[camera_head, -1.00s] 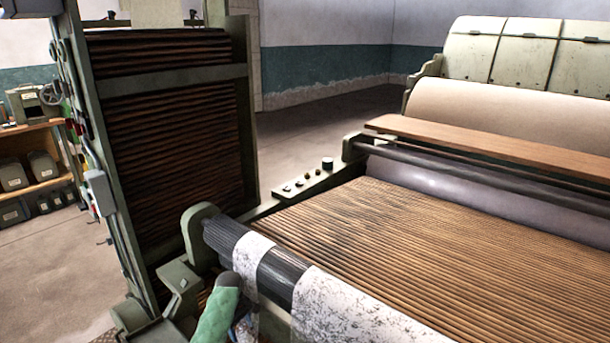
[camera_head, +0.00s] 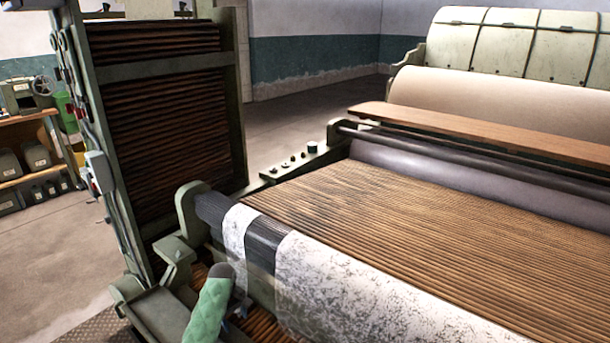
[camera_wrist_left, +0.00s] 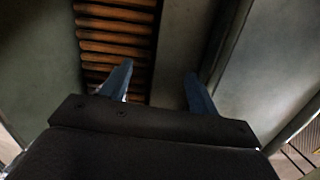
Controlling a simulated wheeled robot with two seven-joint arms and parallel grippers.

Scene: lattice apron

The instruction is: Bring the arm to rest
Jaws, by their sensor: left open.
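My left gripper (camera_head: 236,303) is low in the head view, beside the near left end of the lattice apron machine, partly hidden by the green sleeve-like part of my arm. In the left wrist view its two blue fingers (camera_wrist_left: 159,72) stand apart with nothing between them. Below and beyond them lie brown wooden slats (camera_wrist_left: 115,38) and a grey metal strip (camera_wrist_left: 178,45). I cannot tell whether the fingers touch anything. My right gripper is in neither view.
The slatted apron (camera_head: 400,235) runs right. A dark roller wrapped in speckled white sheet (camera_head: 350,295) lies along its near edge, close to my left arm. An upright slatted frame (camera_head: 160,110) stands at left. Open floor (camera_head: 45,270) shows at far left.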

